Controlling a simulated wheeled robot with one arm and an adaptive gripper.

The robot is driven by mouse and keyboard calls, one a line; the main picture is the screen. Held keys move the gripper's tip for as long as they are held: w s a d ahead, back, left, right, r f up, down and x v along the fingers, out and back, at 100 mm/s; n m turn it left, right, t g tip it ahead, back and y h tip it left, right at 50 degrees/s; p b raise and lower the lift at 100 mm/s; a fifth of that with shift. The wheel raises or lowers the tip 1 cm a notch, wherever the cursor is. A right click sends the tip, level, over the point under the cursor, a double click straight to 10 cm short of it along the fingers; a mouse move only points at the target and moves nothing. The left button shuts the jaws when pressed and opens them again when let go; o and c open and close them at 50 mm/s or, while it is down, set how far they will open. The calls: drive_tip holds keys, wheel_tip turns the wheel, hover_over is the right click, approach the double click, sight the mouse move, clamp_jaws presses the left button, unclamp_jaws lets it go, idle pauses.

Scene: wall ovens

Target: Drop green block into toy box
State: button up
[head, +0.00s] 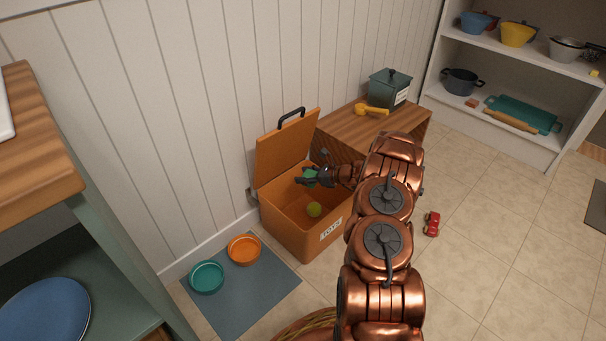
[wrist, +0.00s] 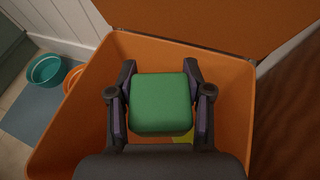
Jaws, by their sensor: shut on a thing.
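The green block (wrist: 160,104) is held between both fingers of my gripper (wrist: 159,92) in the wrist view. In the head view the green block (head: 309,174) shows small at the end of my gripper (head: 312,178). The orange toy box (head: 283,228) stands by the wall with its lid (head: 285,152) raised and a label on its front. My gripper is over the box opening, and the box walls (wrist: 238,112) surround the block in the wrist view. A yellow-green ball (head: 314,209) lies inside the box. The exact height of the block above the box floor is hard to tell.
A mat (head: 240,300) with two bowls lies in front left. A red toy car (head: 431,224) is on the floor.

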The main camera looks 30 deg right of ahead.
wheel_tip(320, 180, down, 5)
drive_tip(key=shift+r+b, duration=0.15)
drive_tip(key=shift+b, duration=0.9)
drive_tip(key=o, duration=1.2)
drive_tip(key=shift+s+r, duration=0.1)
drive_tip(key=v, duration=1.1)
drive_tip(key=shift+s+d, duration=0.25)
drive_tip(key=shift+s, duration=0.05)
